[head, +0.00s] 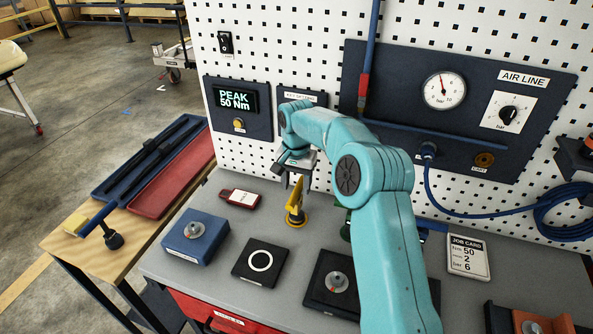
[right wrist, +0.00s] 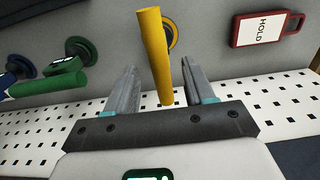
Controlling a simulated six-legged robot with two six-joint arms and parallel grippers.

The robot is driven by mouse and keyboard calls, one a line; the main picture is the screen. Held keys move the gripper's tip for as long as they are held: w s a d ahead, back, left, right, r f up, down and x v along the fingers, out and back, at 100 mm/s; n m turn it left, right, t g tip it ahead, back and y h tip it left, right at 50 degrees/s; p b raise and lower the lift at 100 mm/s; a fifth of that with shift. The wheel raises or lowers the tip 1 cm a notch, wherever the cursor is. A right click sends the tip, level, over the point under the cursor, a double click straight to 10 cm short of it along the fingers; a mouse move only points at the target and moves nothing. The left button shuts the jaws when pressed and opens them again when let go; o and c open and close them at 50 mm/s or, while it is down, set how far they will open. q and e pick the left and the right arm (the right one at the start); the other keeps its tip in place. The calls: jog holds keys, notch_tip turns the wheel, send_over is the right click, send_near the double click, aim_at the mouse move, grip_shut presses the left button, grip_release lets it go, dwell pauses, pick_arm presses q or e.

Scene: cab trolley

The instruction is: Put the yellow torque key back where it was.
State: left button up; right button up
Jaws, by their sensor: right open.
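The yellow torque key (head: 296,199) stands upright on the grey bench, with a round foot at its base. It also shows in the right wrist view (right wrist: 154,55), its shaft reaching between the two fingers. My right gripper (head: 296,180) is open around the top of the yellow key, with a gap on both sides in the right wrist view (right wrist: 160,88). A panel labelled as a key station (head: 290,97) is on the pegboard behind, mostly hidden by my right arm. My left gripper is out of view.
A green key (right wrist: 60,82) and a blue key (right wrist: 18,68) stand to one side. A red HOLD tag (head: 239,198) lies left of the yellow key. A blue block (head: 190,245), a black pad with a white ring (head: 246,274) and a job card (head: 468,257) are on the bench.

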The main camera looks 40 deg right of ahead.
notch_tip(320, 180, up, 7)
jog(key=shift+f, duration=0.15)
jog(key=shift+s+a, duration=0.1)
jog(key=shift+s, duration=0.05)
dwell(0.5)
